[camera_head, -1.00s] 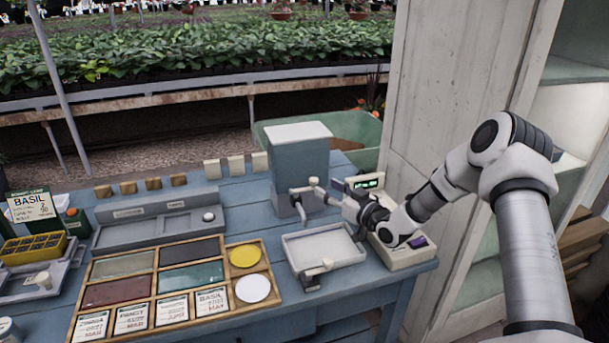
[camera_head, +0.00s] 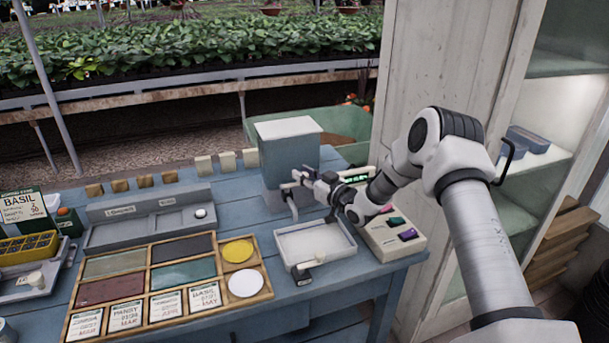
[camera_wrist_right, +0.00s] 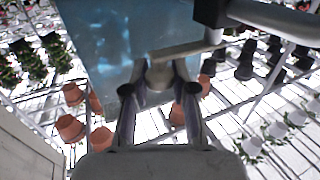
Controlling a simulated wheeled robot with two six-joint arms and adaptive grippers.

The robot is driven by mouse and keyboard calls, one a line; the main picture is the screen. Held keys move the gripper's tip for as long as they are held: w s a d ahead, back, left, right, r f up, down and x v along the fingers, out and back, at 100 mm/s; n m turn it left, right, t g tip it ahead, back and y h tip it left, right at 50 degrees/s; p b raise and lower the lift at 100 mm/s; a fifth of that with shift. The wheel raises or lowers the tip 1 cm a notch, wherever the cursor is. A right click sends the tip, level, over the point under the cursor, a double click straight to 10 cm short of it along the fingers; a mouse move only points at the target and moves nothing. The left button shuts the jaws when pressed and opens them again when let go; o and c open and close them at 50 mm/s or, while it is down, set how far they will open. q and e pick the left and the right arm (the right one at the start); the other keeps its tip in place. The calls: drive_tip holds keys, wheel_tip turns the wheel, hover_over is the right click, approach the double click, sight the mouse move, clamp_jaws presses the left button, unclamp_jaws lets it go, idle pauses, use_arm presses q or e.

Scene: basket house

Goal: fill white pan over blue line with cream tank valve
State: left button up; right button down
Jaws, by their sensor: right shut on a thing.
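The tank (camera_head: 290,158) is a grey-blue box with a pale lid, standing at the back of the blue table. My right gripper (camera_head: 303,178) is at the tank's front, shut on the pale valve handle. In the right wrist view the handle (camera_wrist_right: 160,76) sits between my right gripper's fingertips (camera_wrist_right: 158,92). The white pan (camera_head: 315,243) lies below and in front of the tank, a shallow rectangular tray. Its floor looks pale; I cannot make out a blue line or a liquid level. My left gripper is out of view.
A device with coloured buttons (camera_head: 393,234) stands right of the pan, under my right arm. A wooden sectioned tray (camera_head: 172,262) with cards and coloured panels lies left of the pan. A white cabinet (camera_head: 455,70) rises at the right.

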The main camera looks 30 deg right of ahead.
drive_tip(key=shift+s+a+m+g+h+b, duration=0.5)
drive_tip(key=shift+m+h, duration=0.85)
drive_tip(key=shift+h, duration=0.65)
drive_tip(key=shift+s+a+m+g+h+b, duration=0.25)
drive_tip(key=shift+s+m+h+b, duration=0.35)
drive_tip(key=shift+m+h, duration=1.05)
drive_tip(key=shift+s+a+m+g+h+b, duration=0.4)
drive_tip(key=shift+m+h+b, duration=0.5)
drive_tip(key=shift+h, duration=1.45)
drive_tip(key=shift+d, duration=0.15)
drive_tip(key=c, duration=1)
unclamp_jaws()
drive_tip(key=shift+w, duration=0.1)
drive_tip(key=shift+o, duration=0.2)
drive_tip(key=v, duration=1.2)
